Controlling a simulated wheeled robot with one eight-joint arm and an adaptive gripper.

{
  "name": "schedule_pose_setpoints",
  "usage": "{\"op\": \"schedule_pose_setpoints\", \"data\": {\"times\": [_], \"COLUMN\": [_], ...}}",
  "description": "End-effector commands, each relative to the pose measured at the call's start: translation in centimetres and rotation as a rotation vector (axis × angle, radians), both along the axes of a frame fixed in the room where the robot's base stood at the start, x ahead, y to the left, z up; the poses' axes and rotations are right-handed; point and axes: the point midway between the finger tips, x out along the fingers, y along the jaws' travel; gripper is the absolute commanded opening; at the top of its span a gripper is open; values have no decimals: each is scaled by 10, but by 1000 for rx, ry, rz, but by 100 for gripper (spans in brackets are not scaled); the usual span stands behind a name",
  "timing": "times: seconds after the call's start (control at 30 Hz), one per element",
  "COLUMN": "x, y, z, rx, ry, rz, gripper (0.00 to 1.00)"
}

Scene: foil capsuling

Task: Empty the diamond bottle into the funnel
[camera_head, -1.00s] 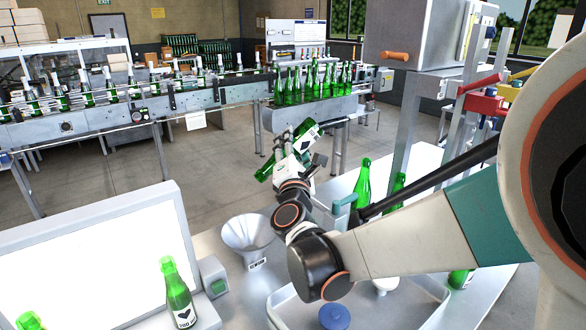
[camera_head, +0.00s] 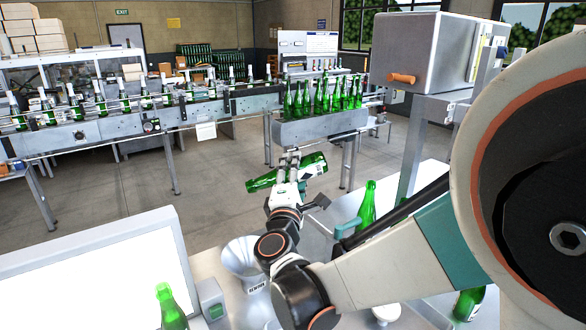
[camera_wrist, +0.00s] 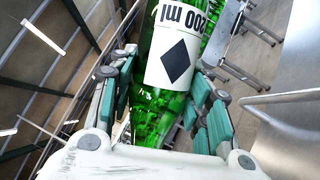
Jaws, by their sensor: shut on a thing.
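A green bottle (camera_head: 263,181) is held in my gripper (camera_head: 287,168), nearly level and slightly tilted, in the air beyond the bench. In the wrist view my gripper (camera_wrist: 165,100) is shut around the bottle, whose white label (camera_wrist: 176,50) bears a black diamond and reads 200 ml upside down. The grey funnel (camera_head: 240,262) stands on the bench, nearer than the bottle and below it, partly hidden by my arm. The bottle is apart from the funnel.
A bright light panel (camera_head: 100,285) stands at the left with a green bottle (camera_head: 172,308) before it. Another green bottle (camera_head: 367,206) stands right of my arm. A conveyor (camera_head: 110,130) with several bottles runs behind. The floor between is clear.

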Motion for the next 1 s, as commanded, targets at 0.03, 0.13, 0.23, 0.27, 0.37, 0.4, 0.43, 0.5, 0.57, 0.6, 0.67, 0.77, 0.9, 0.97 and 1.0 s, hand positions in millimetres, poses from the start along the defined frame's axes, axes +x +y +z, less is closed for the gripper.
{"op": "schedule_pose_setpoints", "data": {"times": [0.03, 0.13, 0.23, 0.27, 0.37, 0.4, 0.43, 0.5, 0.57, 0.6, 0.67, 0.77, 0.9, 0.97, 1.0], "x": [0, 0, 0, 0, 0, 0, 0, 0, 0, 0, 0, 0, 0, 0, 0], "y": [1, 1, 1, 1, 1, 1, 1, 0, 0, 0, 0, 0, 0, 0, 0], "z": [3, 4, 5, 4, 5, 5, 5, 6, 6, 6, 6, 3, 2, 2, 2], "rx": [82, 255, 425, 478, 646, 714, 764, 881, 983, 1048, 1150, 1317, 1533, 1612, 1659], "ry": [-2, -7, -12, -12, -18, -19, -20, -24, -27, -29, -32, -36, -42, -44, -46], "rz": [1, 1, 0, 0, 0, 1, 1, 0, -1, -1, -1, -1, -1, -1, -1], "gripper": [6, 6, 6, 6, 6, 6, 6, 6, 6, 6, 6, 6, 6, 6, 6]}}
